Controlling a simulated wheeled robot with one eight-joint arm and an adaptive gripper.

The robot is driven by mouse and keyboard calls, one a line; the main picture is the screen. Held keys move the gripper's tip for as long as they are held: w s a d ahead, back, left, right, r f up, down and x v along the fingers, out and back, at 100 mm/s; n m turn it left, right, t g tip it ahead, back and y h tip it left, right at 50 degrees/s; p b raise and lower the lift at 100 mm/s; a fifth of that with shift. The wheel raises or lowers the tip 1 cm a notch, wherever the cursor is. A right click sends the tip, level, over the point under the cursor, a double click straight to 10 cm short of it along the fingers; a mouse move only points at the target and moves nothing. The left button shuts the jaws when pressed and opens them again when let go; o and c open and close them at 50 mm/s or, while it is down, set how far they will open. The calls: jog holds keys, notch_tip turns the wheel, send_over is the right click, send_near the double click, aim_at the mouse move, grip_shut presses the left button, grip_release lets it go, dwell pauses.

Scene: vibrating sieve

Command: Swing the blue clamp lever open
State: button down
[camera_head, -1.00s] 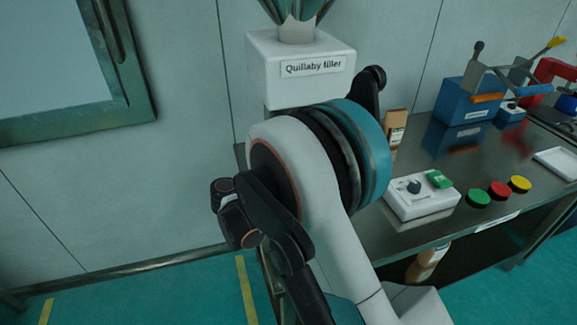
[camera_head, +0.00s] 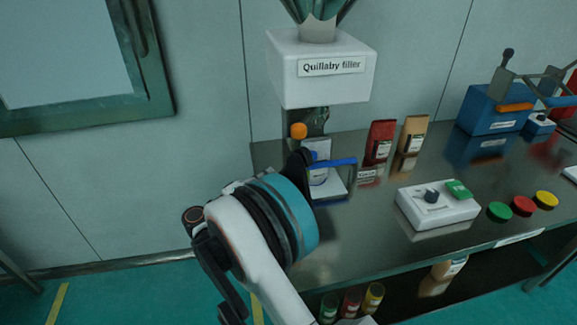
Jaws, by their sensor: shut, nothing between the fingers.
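The blue clamp lever (camera_head: 338,162) is a bar running roughly level across the front of a small clamp below the filler (camera_head: 320,85), at the left end of the bench. Its left end meets dark parts of my gripper (camera_head: 299,164), which shows only as a dark piece past the teal ring of my wrist. The fingertips are hidden, so I cannot tell whether they touch the lever. My gripper is shut with nothing in it. An orange knob (camera_head: 298,131) stands just above, by the filler's spout. A pale plate or pouch (camera_head: 319,150) shows behind the lever.
Red (camera_head: 380,140) and tan (camera_head: 412,135) pouches stand right of the clamp. A white control box (camera_head: 437,208) with a dial and several coloured buttons lie farther right. A blue sieve unit (camera_head: 492,108) stands at the back right. Bare bench lies before the clamp.

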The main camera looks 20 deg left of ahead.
jog(key=b+x, duration=0.3)
jog(key=x, duration=0.5)
jog(key=shift+w+d+f, duration=0.1)
jog(key=shift+w+d, duration=0.1)
jog(key=shift+w, duration=0.05)
jog(key=shift+w+d, duration=0.3)
jog(key=shift+w, duration=0.25)
jog(key=shift+d, duration=0.1)
